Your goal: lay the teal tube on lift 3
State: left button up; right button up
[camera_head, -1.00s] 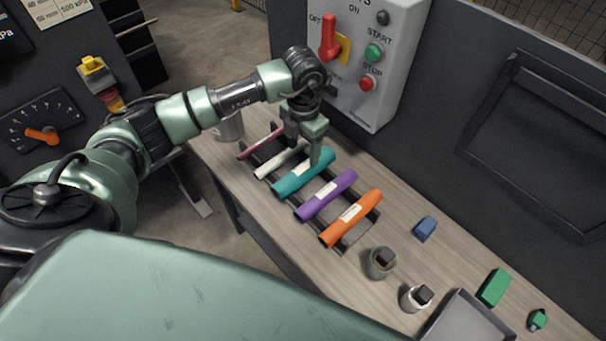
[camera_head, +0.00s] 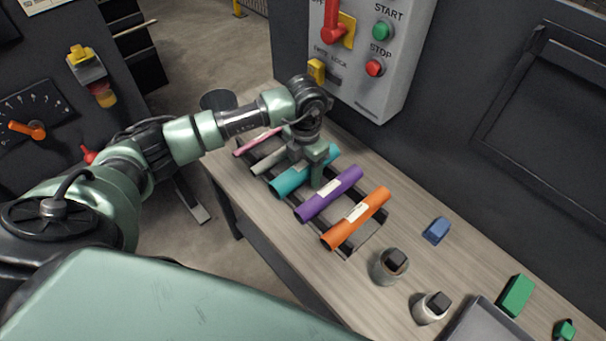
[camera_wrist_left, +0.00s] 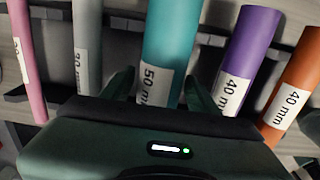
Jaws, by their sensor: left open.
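The teal tube (camera_head: 284,184) lies on a dark rack (camera_head: 345,250) on the bench, in a row of tubes. It also shows in the left wrist view (camera_wrist_left: 170,38), with a white label reading 50 mm. My left gripper (camera_head: 312,174) is over the teal tube and hides its middle. In the left wrist view its two open fingers (camera_wrist_left: 158,88) are on either side of the tube, with a small gap visible on each side. My right gripper is not in view. I cannot make out which thing is lift 3.
Pink (camera_head: 256,141) and grey-white (camera_head: 268,161) tubes lie on one side of the teal one, purple (camera_head: 330,194) and orange (camera_head: 356,218) on the other. Two small cups (camera_head: 389,268), a blue block (camera_head: 436,230) and green blocks (camera_head: 516,295) stand to the right. A control box (camera_head: 375,55) rises behind.

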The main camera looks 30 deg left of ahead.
aim_at(305, 163)
pick_arm(q)
grip_shut()
jog(key=shift+r+p, duration=2)
jog(key=shift+r, duration=1.05)
